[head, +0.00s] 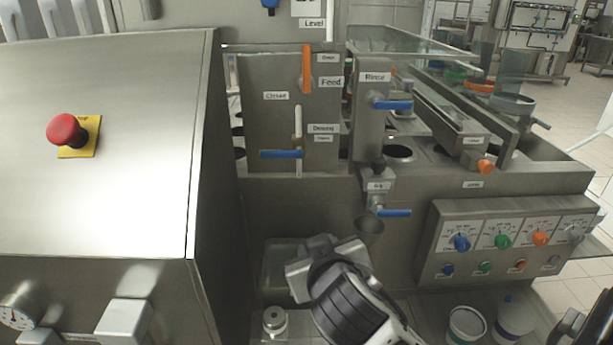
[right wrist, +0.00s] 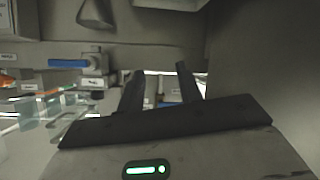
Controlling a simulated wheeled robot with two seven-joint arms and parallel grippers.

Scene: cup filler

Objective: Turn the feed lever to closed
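The orange feed lever (head: 307,68) stands upright on a grey steel panel in the head view, beside the "Feed" label (head: 331,82). An "Open" label (head: 327,58) is right next to it. A "Closed" label (head: 276,96) is lower and to its left. My right gripper (head: 325,265) is low in the head view, well below the lever and apart from it; its fingers are hidden there. In the right wrist view its two dark fingers (right wrist: 157,88) stand apart with nothing seen held between them.
A blue dosing lever (head: 281,154) sits below the feed lever. Blue-handled valves (head: 392,105) and (head: 393,213) jut out to the right. A large steel cabinet (head: 110,140) with a red button (head: 66,131) fills the left. A control panel (head: 505,240) is on the right.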

